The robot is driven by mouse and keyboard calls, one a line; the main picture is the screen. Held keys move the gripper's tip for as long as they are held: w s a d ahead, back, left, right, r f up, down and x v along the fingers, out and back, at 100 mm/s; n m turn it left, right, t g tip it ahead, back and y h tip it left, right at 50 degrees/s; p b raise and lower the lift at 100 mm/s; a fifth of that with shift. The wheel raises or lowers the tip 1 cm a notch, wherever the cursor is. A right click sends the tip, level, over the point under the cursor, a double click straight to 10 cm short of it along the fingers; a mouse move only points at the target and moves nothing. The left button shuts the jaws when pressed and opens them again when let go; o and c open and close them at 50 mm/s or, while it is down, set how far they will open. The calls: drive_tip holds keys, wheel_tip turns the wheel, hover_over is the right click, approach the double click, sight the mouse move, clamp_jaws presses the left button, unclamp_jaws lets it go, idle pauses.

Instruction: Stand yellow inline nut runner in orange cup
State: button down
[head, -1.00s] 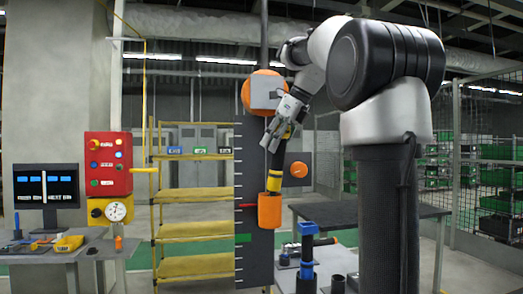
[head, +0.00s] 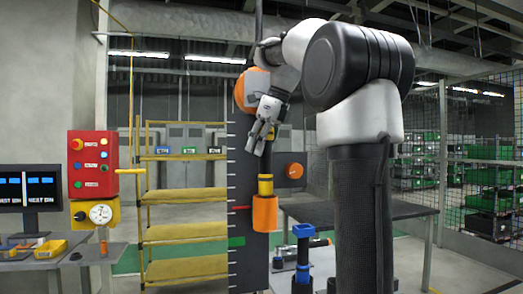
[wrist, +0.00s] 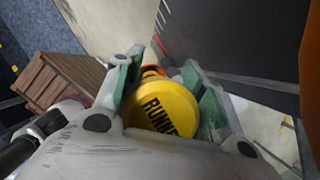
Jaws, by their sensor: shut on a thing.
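The yellow inline nut runner (head: 265,183) has a dark shaft with a yellow band near its lower part. It hangs close to upright over the orange cup (head: 265,213), which is fixed on the dark panel. Its lower end meets the cup's rim; I cannot tell how far inside it is. My gripper (head: 262,142) is shut on the upper part of the runner. In the wrist view, the runner's round yellow end (wrist: 165,107), with black lettering, sits between the green-padded fingers.
The dark panel (head: 238,262) stands upright behind the cup, with an orange round part (head: 295,171) to its right. Blue-topped tools (head: 303,250) stand on a bench at lower right. A yellow shelf rack (head: 185,232) is at the left.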

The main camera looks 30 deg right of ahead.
drive_tip(key=shift+f, duration=0.7)
drive_tip(key=c, duration=0.8)
unclamp_jaws()
drive_tip(key=v, duration=1.2)
drive_tip(key=shift+s, duration=0.1)
